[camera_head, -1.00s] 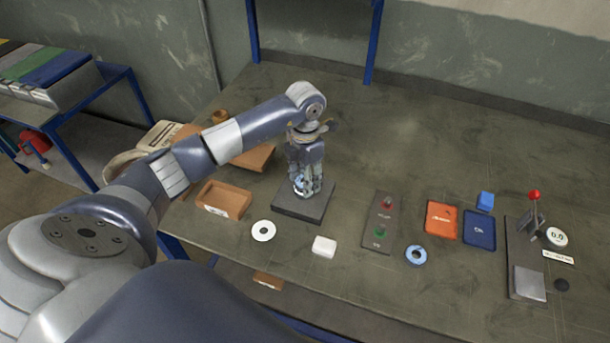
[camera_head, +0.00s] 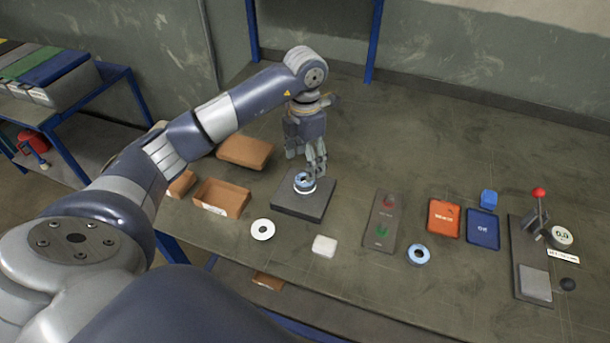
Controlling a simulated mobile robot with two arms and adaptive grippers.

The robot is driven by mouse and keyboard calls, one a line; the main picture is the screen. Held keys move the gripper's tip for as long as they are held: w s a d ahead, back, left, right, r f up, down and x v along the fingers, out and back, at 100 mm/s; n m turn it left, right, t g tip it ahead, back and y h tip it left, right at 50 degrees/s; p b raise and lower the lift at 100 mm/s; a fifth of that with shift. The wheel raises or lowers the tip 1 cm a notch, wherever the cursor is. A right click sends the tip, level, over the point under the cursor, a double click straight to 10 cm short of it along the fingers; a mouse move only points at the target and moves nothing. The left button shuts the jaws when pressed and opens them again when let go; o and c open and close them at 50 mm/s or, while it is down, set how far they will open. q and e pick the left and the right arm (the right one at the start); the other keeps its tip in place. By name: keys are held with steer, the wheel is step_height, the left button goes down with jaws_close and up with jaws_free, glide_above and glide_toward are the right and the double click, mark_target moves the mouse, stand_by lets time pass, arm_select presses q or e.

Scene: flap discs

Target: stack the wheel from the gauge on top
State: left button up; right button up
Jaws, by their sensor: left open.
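A short stack of blue and white ring-shaped wheels (camera_head: 305,184) sits on the dark square plate (camera_head: 290,204) at the middle of the bench. My left gripper (camera_head: 317,170) is open and empty just above and slightly behind the stack. The fingers hide a little of the stack's far side; how many wheels it holds is too small to tell. The gauge (camera_head: 562,237) at the right has a red-knobbed lever and a bare grey metal block (camera_head: 535,284) with no wheel on it. My right gripper is not in view.
A white-faced ring (camera_head: 262,229), a white block (camera_head: 324,245) and a blue ring (camera_head: 419,254) lie along the front. Brown bins (camera_head: 222,197) stand left.

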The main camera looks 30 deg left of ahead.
arm_select(q)
step_height(320, 180, up, 6)
steer(key=b, duration=0.1)
stand_by(0.7)
